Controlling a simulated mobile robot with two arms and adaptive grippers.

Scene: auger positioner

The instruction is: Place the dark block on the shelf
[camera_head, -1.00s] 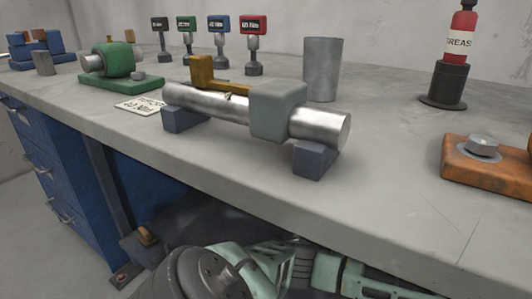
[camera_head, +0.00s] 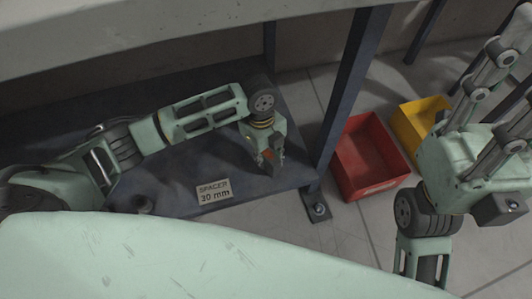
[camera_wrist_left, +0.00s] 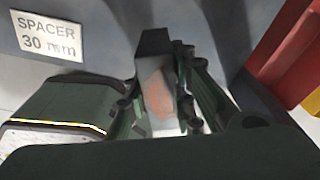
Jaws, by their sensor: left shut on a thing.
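My left gripper (camera_head: 270,160) is over the right end of the dark blue-grey shelf (camera_head: 185,168) under the bench, pointing down. It is shut on the dark block (camera_wrist_left: 155,50), which shows between the fingers in the left wrist view with a worn reddish patch. I cannot tell whether the block touches the shelf. A label reading SPACER 30 mm (camera_head: 214,192) lies on the shelf left of the gripper. My right gripper (camera_head: 475,160) shows large at the right edge; its fingertips are not clear.
A bench leg (camera_head: 350,85) stands just right of the left gripper. A red bin (camera_head: 369,155) and a yellow bin (camera_head: 420,122) sit on the floor beyond it. The bench top (camera_head: 150,30) overhangs the shelf.

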